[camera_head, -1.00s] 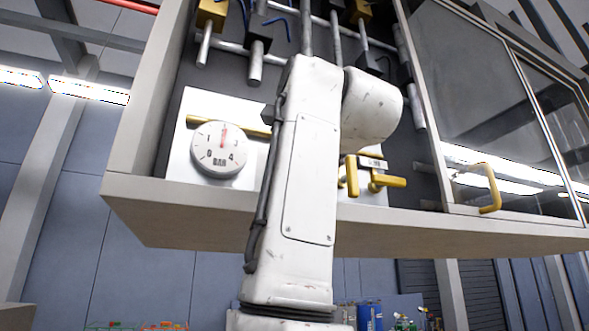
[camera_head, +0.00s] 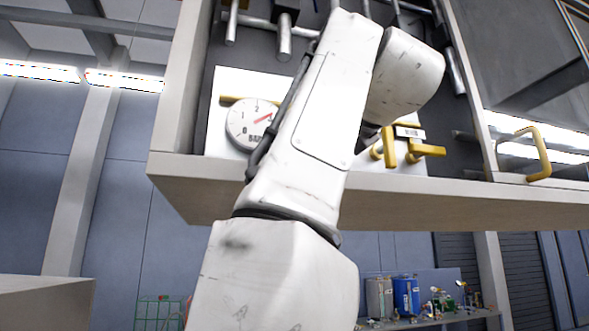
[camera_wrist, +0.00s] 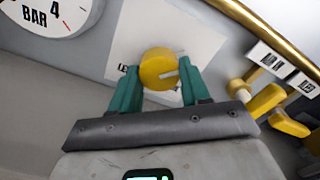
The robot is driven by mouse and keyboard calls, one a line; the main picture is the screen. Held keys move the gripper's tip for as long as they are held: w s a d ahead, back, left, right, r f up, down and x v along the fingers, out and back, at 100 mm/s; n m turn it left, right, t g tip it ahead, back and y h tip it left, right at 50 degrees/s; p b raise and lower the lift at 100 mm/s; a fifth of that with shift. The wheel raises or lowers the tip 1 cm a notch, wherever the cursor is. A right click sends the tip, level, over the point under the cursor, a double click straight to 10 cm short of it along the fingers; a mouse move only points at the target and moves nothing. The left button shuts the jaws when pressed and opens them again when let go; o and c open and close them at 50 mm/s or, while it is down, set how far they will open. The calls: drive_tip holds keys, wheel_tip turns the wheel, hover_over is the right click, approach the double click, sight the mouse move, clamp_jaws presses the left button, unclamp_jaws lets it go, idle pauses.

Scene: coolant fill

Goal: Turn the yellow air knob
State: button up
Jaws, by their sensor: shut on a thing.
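The yellow air knob (camera_wrist: 159,68) is a round yellow disc with a light mark on its face, on a pale panel in the wrist view. My gripper (camera_wrist: 159,78) has its two green fingers on either side of the knob, shut on it. In the head view my white arm hides both knob and gripper. The round white BAR gauge (camera_head: 247,124) is left of my arm, its red needle pointing up and to the right, past the 2. Part of the gauge (camera_wrist: 48,14) also shows at the upper left of the wrist view.
Two yellow levers (camera_head: 386,147) (camera_head: 426,150) with small labels are right of my arm. A brass rail (camera_wrist: 262,38) crosses the wrist view's upper right. The cabinet's bottom ledge (camera_head: 430,195) juts out below. A glass door with a yellow handle (camera_head: 541,153) is at the right.

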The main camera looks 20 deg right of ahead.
drive_tip(key=shift+f+m, duration=0.25)
drive_tip(key=shift+m, duration=0.25)
drive_tip(key=o, duration=1.1)
drive_tip(key=shift+r, duration=0.15)
drive_tip(key=shift+c, duration=0.2)
